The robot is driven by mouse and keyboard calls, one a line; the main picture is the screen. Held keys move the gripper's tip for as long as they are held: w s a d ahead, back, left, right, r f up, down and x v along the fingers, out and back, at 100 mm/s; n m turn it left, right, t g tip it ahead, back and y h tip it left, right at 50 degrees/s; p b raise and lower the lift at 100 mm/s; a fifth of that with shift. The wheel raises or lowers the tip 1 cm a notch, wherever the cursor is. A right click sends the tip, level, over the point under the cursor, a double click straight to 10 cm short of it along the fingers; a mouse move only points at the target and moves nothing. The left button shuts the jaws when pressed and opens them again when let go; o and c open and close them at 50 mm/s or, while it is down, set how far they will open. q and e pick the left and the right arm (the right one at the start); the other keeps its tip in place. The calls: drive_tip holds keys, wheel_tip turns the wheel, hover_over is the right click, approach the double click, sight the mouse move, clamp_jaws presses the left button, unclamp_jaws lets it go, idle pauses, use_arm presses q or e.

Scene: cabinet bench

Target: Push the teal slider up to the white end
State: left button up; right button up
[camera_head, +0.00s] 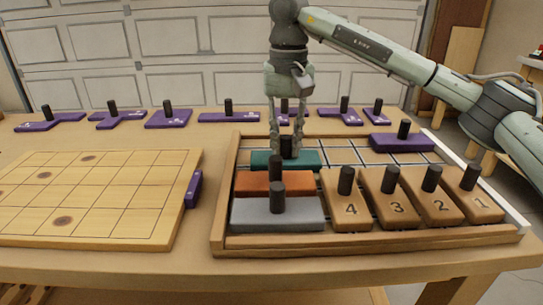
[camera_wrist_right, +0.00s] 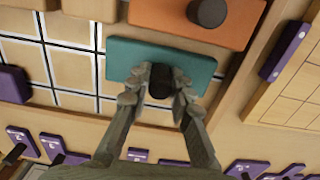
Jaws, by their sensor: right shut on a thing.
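The teal slider (camera_head: 310,160) is a flat block with a black knob, lying in the left part of the wooden tray (camera_head: 370,239), just behind the orange slider (camera_head: 300,183). My right gripper (camera_head: 287,148) comes down from above and is shut on the knob of the teal slider. The wrist view shows its two fingers on either side of the dark knob (camera_wrist_right: 160,82), with the teal block (camera_wrist_right: 125,55) beneath. The white end (camera_head: 503,206) is a strip along the tray's right edge. My left gripper is not in view.
A grey slider (camera_head: 280,214) lies in front of the orange one. Tan blocks numbered 4 (camera_head: 350,210), 3, 2 and 1 (camera_head: 481,208) fill the tray's front right. A purple block (camera_head: 390,143) sits at the back right. Bare grid cells (camera_head: 345,158) lie right of the teal slider.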

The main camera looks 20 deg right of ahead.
sight(315, 156)
drive_tip(key=shift+s+d+b, duration=0.1)
drive_tip(key=shift+s+d, duration=0.15)
drive_tip(key=shift+d, duration=0.65)
drive_tip(key=shift+s+d+b, duration=0.1)
drive_tip(key=shift+s+d, duration=0.15)
drive_tip(key=shift+d, duration=0.7)
drive_tip(key=shift+s+d+b, duration=0.1)
drive_tip(key=shift+s+d, duration=0.15)
drive_tip(key=shift+d, duration=0.8)
drive_tip(key=shift+s+d+b, duration=0.1)
drive_tip(key=shift+s+d, duration=0.25)
drive_tip(key=shift+d, duration=0.9)
drive_tip(key=shift+s+d+b, duration=0.15)
drive_tip(key=shift+s+d, duration=0.25)
drive_tip(key=shift+d, duration=0.85)
drive_tip(key=shift+s+d+b, duration=0.1)
drive_tip(key=shift+s+d, duration=0.25)
drive_tip(key=shift+d, duration=0.9)
drive_tip(key=shift+s+d, duration=0.15)
drive_tip(key=shift+d, duration=0.2)
drive_tip(key=shift+s+d, duration=0.35)
drive_tip(key=shift+d, duration=0.8)
drive_tip(key=shift+s+d, duration=0.3)
drive_tip(key=shift+d, duration=0.9)
drive_tip(key=shift+s+d, duration=0.35)
drive_tip(key=shift+d, duration=0.8)
